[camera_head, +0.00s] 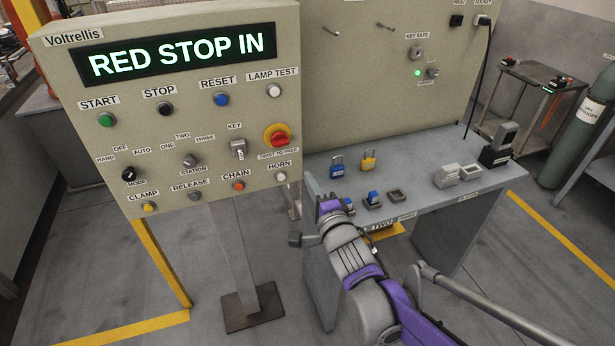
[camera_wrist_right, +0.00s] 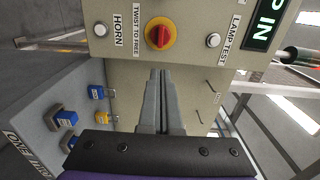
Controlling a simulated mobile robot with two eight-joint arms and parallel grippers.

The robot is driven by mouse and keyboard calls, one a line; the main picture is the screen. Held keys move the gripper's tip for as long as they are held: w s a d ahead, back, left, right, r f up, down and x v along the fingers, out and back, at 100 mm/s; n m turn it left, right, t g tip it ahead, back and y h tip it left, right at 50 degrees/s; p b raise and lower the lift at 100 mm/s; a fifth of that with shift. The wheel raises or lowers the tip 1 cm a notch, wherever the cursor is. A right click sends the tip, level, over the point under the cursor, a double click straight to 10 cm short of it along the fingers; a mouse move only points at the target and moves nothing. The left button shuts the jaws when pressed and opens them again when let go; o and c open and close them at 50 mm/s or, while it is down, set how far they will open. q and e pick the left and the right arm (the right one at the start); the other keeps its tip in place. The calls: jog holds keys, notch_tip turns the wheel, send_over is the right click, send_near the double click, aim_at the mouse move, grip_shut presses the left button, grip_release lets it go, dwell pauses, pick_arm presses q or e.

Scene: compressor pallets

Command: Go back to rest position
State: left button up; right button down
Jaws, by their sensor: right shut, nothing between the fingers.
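My right gripper (camera_head: 314,188) is in front of the left end of the grey bench in the head view, at the end of my purple and grey arm. Its fingers are largely hard to make out there. In the right wrist view the gripper (camera_wrist_right: 161,78) shows its two grey fingers together, with nothing between them. They point toward the control panel (camera_wrist_right: 185,75), near the red stop knob (camera_wrist_right: 160,34), and look clear of it. My left gripper is in neither view.
The control panel (camera_head: 75,150) stands at left, its display reading "RED STOP IN". The bench (camera_head: 425,195) carries a blue padlock (camera_head: 337,168), a yellow padlock (camera_head: 368,161) and small blocks. A cart (camera_head: 540,75) and a green cylinder (camera_head: 580,135) stand at right. Floor at lower left is open.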

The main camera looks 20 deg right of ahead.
dwell(0.4)
jog(key=s+f+n+g+p, duration=0.1)
jog(key=s+f+n+g, duration=0.3)
jog(key=s+n, duration=0.2)
jog(key=s+f+n+g+p, duration=0.1)
jog(key=s+f+n+g, duration=0.3)
jog(key=s, duration=0.7)
jog(key=s+f+n+g+p, duration=0.2)
jog(key=s+f+n+g, duration=0.2)
jog(key=s, duration=0.5)
notch_tip(320, 180, down, 2)
jog(key=n, duration=0.3)
jog(key=shift+a+n+g+h, duration=0.2)
jog(key=shift+n+g+h, duration=0.1)
